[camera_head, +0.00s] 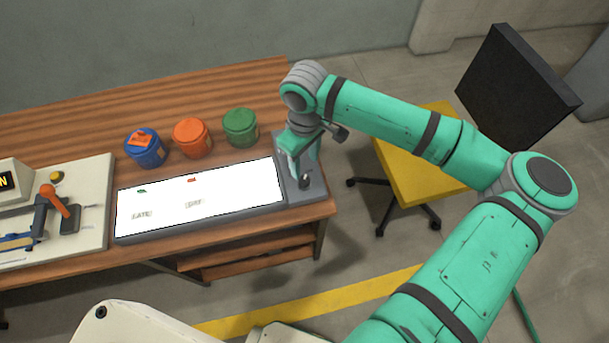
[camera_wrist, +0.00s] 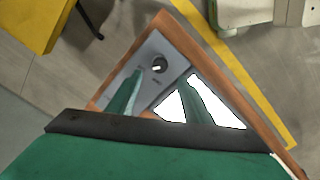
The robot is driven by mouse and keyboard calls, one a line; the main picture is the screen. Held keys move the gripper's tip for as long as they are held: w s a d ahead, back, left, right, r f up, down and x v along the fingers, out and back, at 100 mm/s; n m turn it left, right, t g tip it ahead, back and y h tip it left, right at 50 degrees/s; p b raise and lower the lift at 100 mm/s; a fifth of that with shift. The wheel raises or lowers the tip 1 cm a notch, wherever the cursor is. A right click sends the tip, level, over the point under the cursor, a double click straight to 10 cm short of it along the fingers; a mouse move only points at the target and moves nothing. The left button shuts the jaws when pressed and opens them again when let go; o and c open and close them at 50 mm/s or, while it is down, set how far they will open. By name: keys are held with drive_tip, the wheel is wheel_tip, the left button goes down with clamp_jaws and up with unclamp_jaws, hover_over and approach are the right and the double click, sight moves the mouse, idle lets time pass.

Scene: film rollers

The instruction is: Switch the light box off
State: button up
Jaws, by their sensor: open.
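The light box (camera_head: 252,196) lies along the front edge of the wooden table, and its white panel is brightly lit. Its grey end section (camera_head: 313,186) is at the right, by the table corner. A small dark round switch knob (camera_wrist: 159,65) with a light mark shows on that section in the wrist view. My gripper (camera_head: 303,172) is over this end section, pointing down. In the wrist view its two green fingers (camera_wrist: 158,95) are apart with nothing between them. The knob appears just beyond the fingertips. I cannot tell the exact height of the fingers above it.
Blue (camera_head: 147,148), orange (camera_head: 192,138) and green (camera_head: 240,127) jars stand behind the lit panel. A cream device (camera_head: 90,205) with an orange-handled lever is at the left. A yellow-seated chair (camera_head: 408,185) stands right of the table. Small labels lie on the panel.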

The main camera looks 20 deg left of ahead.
sight(305, 179)
wheel_tip(305, 179, down, 9)
drive_tip(key=shift+r, duration=0.15)
idle(0.4)
drive_tip(key=c, duration=1.1)
drive_tip(key=shift+o, duration=0.2)
drive_tip(key=shift+n, duration=0.4)
drive_tip(key=n, duration=1.1)
